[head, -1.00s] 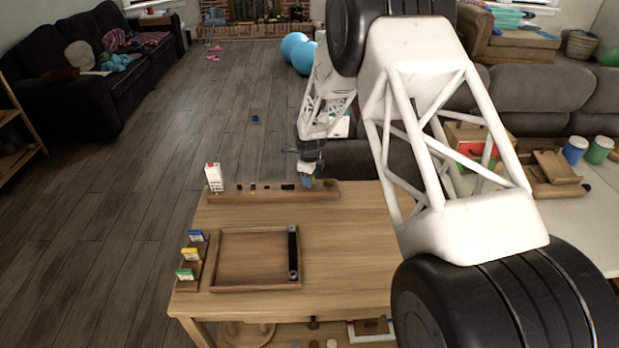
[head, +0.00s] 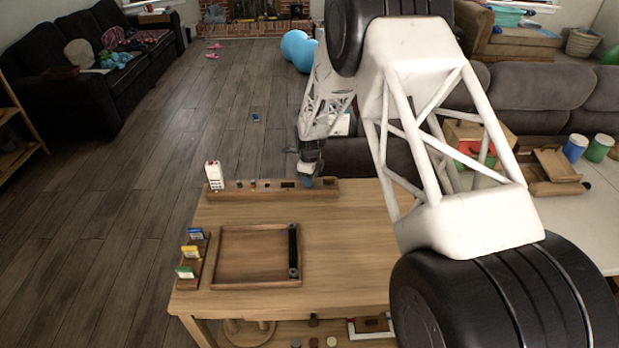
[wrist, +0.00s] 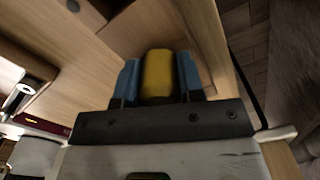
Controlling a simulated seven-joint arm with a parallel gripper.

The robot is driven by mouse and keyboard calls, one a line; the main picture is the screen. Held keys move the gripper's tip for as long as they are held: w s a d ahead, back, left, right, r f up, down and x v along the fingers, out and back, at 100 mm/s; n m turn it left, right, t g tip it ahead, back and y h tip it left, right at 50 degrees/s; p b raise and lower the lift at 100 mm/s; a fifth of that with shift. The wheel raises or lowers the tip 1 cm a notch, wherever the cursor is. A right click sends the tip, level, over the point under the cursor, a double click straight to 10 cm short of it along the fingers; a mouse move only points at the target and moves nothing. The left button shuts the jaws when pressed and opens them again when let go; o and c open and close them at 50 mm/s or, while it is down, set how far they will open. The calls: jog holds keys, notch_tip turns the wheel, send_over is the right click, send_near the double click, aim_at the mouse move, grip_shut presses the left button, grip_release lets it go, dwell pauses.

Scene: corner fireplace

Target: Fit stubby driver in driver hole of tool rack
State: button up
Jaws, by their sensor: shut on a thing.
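The tool rack (head: 240,195) is a long wooden strip with dark holes along the far edge of the wooden table. My gripper (head: 307,183) is at the rack's right end, low over or at its top. In the wrist view my gripper (wrist: 159,82) has its two blue fingers shut on the yellow handle of the stubby driver (wrist: 158,72). The driver's lower part is hidden behind its handle. I cannot tell whether its tip is in the hole. In the head view the driver is hidden by the gripper.
A white case (head: 213,175) stands at the rack's left end. A shallow wooden tray (head: 255,285) with a black bar on its right side lies nearer. A holder with blue, yellow and green cards (head: 190,252) is left of it. The table's middle right is clear.

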jog(key=shift+f, duration=0.2)
jog(key=o, duration=0.9)
jog(key=shift+r, duration=0.1)
jog(key=shift+r, duration=3.8)
